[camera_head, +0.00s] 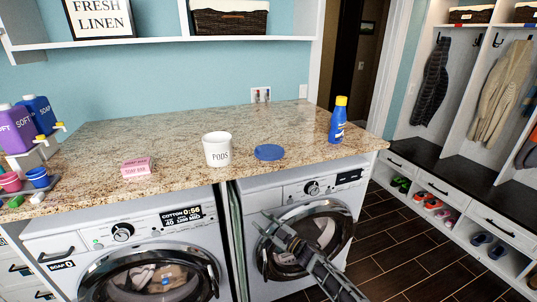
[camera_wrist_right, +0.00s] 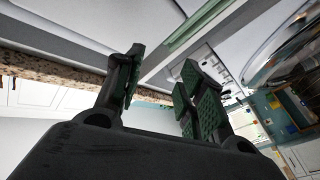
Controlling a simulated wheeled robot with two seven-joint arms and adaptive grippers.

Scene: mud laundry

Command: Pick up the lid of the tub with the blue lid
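The blue lid (camera_head: 269,152) lies flat on the granite counter (camera_head: 130,140), just right of the white tub marked PODS (camera_head: 218,149). The tub stands upright without a lid on it. My right gripper (camera_head: 268,222) is in front of the right washer's door, below the counter's front edge and well apart from the lid. In the right wrist view my right gripper (camera_wrist_right: 160,78) has its fingers spread with nothing between them. The lid and tub cannot be made out in that view. My left gripper is not in view.
A pink soap bar box (camera_head: 137,167) lies left of the tub, and a blue bottle with a yellow cap (camera_head: 338,120) stands at the right. Soap dispensers (camera_head: 18,128) stand far left. The counter around the lid is clear.

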